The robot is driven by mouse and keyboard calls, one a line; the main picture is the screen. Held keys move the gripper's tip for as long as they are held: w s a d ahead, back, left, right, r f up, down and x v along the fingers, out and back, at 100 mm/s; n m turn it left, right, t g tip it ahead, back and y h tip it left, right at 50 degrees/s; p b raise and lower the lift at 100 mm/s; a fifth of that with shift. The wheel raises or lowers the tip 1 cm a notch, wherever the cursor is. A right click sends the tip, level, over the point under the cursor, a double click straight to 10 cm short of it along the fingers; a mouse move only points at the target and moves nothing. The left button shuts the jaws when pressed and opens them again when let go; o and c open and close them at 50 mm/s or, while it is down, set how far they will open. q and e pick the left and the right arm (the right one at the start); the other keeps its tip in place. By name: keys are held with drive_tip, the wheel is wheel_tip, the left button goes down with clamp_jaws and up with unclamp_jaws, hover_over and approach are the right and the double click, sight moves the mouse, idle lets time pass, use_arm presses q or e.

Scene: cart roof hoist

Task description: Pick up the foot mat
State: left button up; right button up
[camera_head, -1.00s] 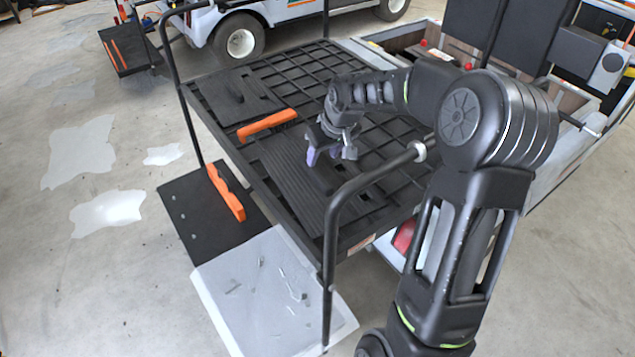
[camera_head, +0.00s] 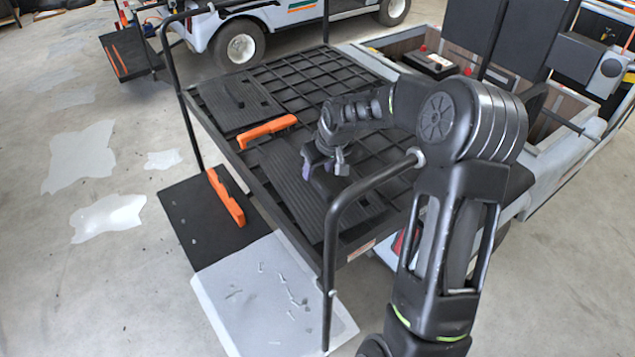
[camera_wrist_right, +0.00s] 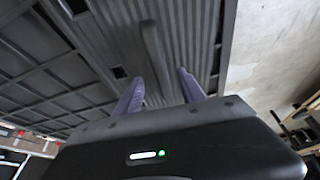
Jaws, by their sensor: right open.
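A black ribbed foot mat (camera_head: 294,180) lies flat on the near part of the cart's black grid roof. It also shows in the right wrist view (camera_wrist_right: 195,35), with a raised bar-like handle (camera_wrist_right: 155,55) along its middle. My right gripper (camera_head: 322,167) is over this mat, with its purple fingers apart. In the right wrist view the open fingers (camera_wrist_right: 160,78) point towards the mat, one to each side of the handle's line, with nothing between them. The gripper partly hides the mat in the head view. A second ribbed mat (camera_head: 232,100) lies farther back on the roof. My left gripper is not in view.
An orange bar (camera_head: 266,131) lies between the two mats, and another (camera_head: 226,197) is on a black panel (camera_head: 185,215) below the roof. A black post and rail (camera_head: 340,205) stands at the near corner. A grey-white panel (camera_head: 265,285) lies below. Another cart (camera_head: 245,40) stands behind.

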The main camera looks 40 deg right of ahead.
sight(316, 176)
drive_tip(key=x, duration=0.3)
drive_tip(key=shift+a, duration=0.1)
drive_tip(key=shift+f, duration=0.25)
idle(0.8)
drive_tip(key=shift+c, duration=0.6)
clamp_jaws()
